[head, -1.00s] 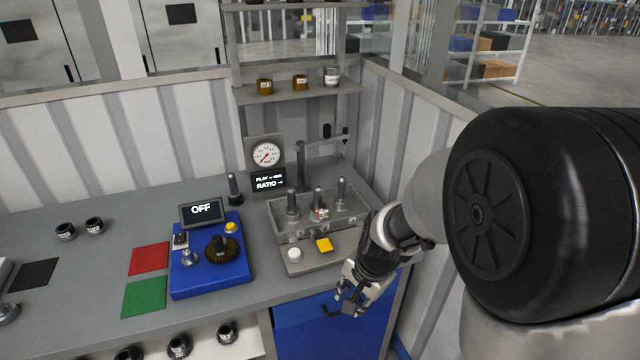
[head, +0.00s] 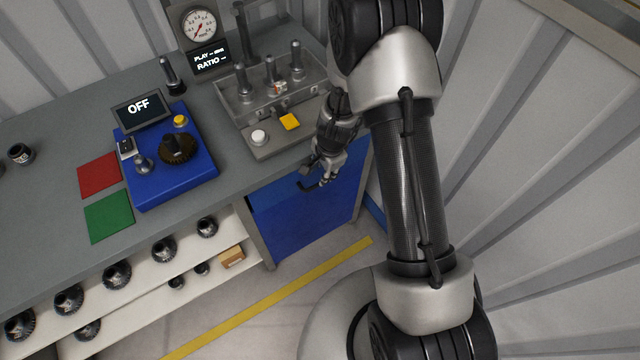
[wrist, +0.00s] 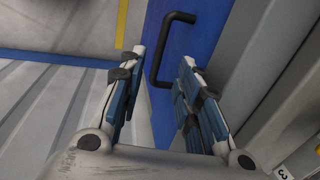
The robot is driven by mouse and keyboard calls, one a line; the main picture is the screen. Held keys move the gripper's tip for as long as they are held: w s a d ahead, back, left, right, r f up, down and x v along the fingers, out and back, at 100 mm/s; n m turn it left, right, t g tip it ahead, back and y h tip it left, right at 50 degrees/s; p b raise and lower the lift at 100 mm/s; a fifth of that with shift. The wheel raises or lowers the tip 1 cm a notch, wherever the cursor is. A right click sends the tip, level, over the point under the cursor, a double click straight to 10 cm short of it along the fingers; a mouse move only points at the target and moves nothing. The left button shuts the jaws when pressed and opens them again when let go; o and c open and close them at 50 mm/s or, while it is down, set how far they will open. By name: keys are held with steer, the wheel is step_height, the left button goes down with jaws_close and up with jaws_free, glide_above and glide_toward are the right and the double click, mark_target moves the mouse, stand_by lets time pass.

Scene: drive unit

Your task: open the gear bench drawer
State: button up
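The gear bench drawer is in the blue unit (head: 310,212) under the right end of the bench. Its front looks shut, though my arm hides part of it. In the wrist view a black bar handle (wrist: 170,50) stands out from the blue front (wrist: 198,45). My gripper (head: 318,178) is at the upper part of that front, just below the bench edge. In the wrist view my gripper (wrist: 163,58) is open, with its two fingers apart on either side of the handle. Nothing is held, and I cannot tell whether a finger touches the handle.
The grey bench top (head: 62,140) carries a blue control box (head: 165,180) and a clear-covered gear fixture (head: 270,100). Shelves with several gears (head: 165,250) lie left of the blue unit. A ribbed wall (head: 540,180) is close on the right. The floor in front is clear.

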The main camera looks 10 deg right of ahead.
steer(key=f+b, duration=0.1)
steer(key=f, duration=0.1)
steer(key=w+f+b, duration=0.1)
steer(key=f, duration=0.2)
steer(key=f+b, duration=0.1)
steer(key=f, duration=0.2)
steer(key=shift+w+a, duration=0.25)
steer(key=shift+w, duration=0.05)
jaws_close()
stand_by(0.3)
